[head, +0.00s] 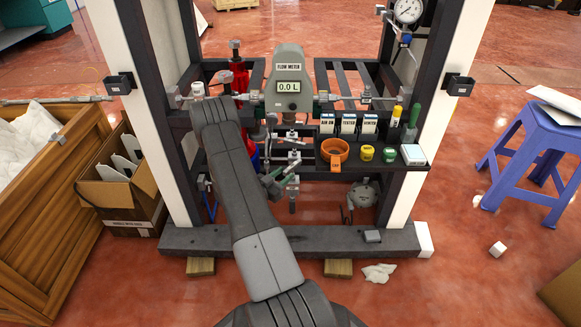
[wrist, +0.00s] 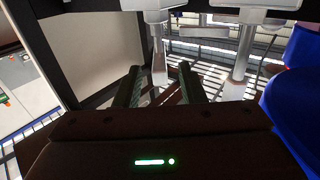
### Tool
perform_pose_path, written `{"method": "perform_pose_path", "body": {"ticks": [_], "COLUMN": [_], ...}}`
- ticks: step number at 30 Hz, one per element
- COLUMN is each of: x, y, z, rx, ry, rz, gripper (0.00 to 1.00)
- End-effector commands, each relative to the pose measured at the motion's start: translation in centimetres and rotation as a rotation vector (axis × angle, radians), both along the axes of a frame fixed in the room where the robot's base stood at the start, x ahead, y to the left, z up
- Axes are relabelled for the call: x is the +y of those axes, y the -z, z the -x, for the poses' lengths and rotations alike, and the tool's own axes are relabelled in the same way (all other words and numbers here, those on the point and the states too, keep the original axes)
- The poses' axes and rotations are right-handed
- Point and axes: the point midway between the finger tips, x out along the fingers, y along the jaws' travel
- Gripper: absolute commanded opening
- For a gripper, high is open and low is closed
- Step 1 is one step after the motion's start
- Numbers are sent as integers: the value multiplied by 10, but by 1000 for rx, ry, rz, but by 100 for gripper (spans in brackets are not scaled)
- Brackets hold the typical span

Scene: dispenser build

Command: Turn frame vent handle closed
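In the wrist view my gripper (wrist: 160,82) has its two dark green fingers apart, with gaps between them and nothing visibly clamped. A pale metal bar (wrist: 159,66), which may be the vent handle, hangs down from a white block (wrist: 147,8) and appears between or just beyond the fingertips. I cannot tell whether it touches them. In the head view my arm crosses the left half of the dispenser frame (head: 300,238). Small metal valve fittings (head: 292,158) sit right of my arm. I cannot clearly single out the vent handle or its angle there.
A flow meter (head: 288,86) stands above the fittings. A shelf (head: 390,155) at right carries an orange clamp ring (head: 334,151) and small jars. In the wrist view a blue cylinder (wrist: 292,105) is close at right, and a second pale pipe (wrist: 241,60) stands right of the fingers.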

Motion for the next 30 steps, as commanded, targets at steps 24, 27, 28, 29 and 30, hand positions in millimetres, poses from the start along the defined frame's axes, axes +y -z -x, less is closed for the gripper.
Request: {"method": "perform_pose_path", "body": {"ticks": [24, 27, 28, 29, 30], "x": [50, 52, 53, 54, 57], "y": [1, 1, 1, 1, 2], "z": [61, 63, 65, 67, 71], "rx": [1, -11, -20, -32, -55], "ry": [0, -6, -11, -18, -29], "rz": [-1, -13, -24, -37, -64], "gripper": [30, 11, 5, 0, 0]}}
